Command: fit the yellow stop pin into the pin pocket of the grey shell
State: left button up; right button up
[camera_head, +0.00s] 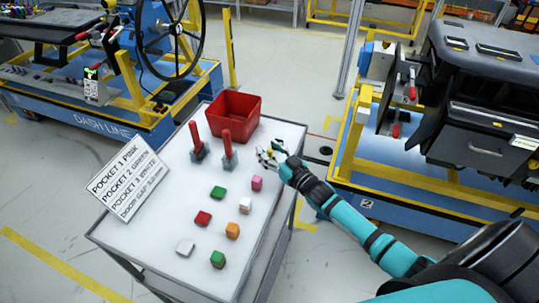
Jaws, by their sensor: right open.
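My right gripper (266,157) is open above the far right part of the white table (165,205), near its right edge. A small yellowish spot shows at the gripper, but I cannot tell whether it is the stop pin or part of the hand. No yellow stop pin can be made out for sure on the table. A large dark grey dashboard body (470,110) stands on the blue and yellow cart at the right. I cannot tell whether it is the grey shell, and no pin pocket can be made out. My left gripper is out of view.
Pink (257,183), white, green, red and orange blocks lie on the table. Two red-handled tools (228,148) stand upright before a red bin (233,112). A sign (127,181) naming pockets leans at the left edge.

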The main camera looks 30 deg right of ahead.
grip_shut()
dwell(0.3)
dwell(0.5)
